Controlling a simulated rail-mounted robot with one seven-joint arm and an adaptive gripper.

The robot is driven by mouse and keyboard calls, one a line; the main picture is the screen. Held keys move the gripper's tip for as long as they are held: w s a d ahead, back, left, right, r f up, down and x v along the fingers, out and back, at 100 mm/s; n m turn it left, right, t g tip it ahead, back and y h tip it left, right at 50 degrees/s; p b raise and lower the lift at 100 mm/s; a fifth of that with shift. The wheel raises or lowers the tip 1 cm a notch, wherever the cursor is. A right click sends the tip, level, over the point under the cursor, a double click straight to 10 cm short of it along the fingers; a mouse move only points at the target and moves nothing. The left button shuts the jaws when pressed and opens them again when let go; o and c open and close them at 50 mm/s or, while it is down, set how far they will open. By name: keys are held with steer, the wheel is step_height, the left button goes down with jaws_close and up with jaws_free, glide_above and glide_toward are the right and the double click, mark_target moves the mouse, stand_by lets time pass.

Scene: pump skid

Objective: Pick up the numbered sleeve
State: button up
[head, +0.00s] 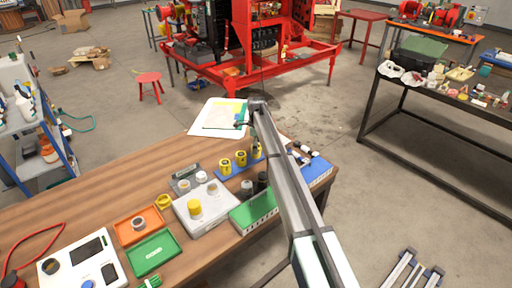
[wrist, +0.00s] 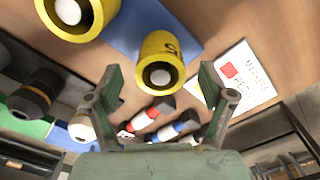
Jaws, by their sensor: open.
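A yellow sleeve (wrist: 152,49) with a dark number on its side and a pale core in its dark open end shows in the wrist view. The number is only partly readable. My gripper (wrist: 162,90) is open and empty, with a finger on either side of this sleeve's near end in the picture; I see no contact. A second yellow sleeve (wrist: 97,12) is cut off at the upper left. In the head view, yellow sleeves (head: 240,158) stand in a row on a blue strip (head: 227,170). My gripper (head: 244,123) is small there, near the table's far edge.
A white card (wrist: 245,80) with a red square lies right of the sleeve. Small red, white and blue cylinders (wrist: 165,125) lie nearby. Dark cylinders (wrist: 32,95) stand at the left.

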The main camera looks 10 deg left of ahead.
steer(key=shift+f, duration=0.15)
steer(key=c, duration=1)
